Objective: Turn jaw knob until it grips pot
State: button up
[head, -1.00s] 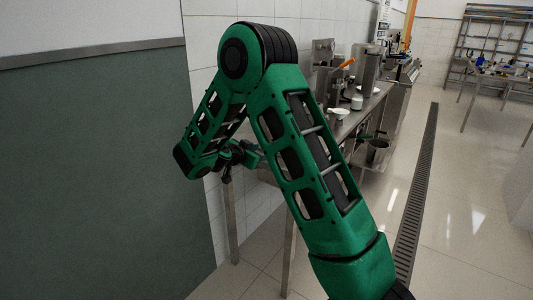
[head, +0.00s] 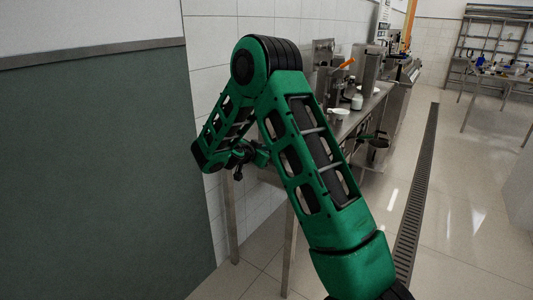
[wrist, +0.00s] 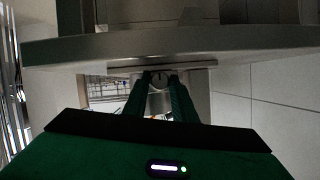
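My gripper (wrist: 161,81) shows in the wrist view as two green fingers with a gap between their tips. A round, pale grey knob-like part (wrist: 159,80) shows in that gap, under the grey bench edge. I cannot tell whether the fingers touch it, or whether it is the jaw knob. In the head view my wrist is left of the bench and my upper arm hides the fingertips. A steel pot (head: 377,153) is at the bench's right side, with a dark green part above it. The jaw's grip on the pot is too small to tell.
The steel bench (head: 345,125) stands along the tiled wall, carrying a white bowl (head: 339,114), a small jar (head: 357,102) and steel equipment. A green-grey panel (head: 90,170) stands at left.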

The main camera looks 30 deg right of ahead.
jog(key=shift+w, duration=0.1)
jog(key=shift+w+a+r+n+g+h, duration=0.1)
jog(key=shift+n+g+h, duration=0.05)
jog(key=shift+n+g, duration=0.3)
jog(key=shift+w+a+n+g+h, duration=0.15)
jog(key=shift+n+g, duration=0.1)
jog(key=shift+n, duration=0.3)
jog(key=shift+w+n+g+h, duration=0.15)
jog(key=shift+n+g+h, duration=0.35)
jog(key=shift+n+g, duration=0.75)
jog(key=shift+n+t, duration=0.35)
jog(key=shift+n, duration=0.1)
jog(key=o, duration=1)
jog(key=shift+o, duration=0.2)
jog(key=shift+s+d, duration=0.15)
jog(key=shift+s, duration=0.05)
jog(key=shift+s, duration=0.1)
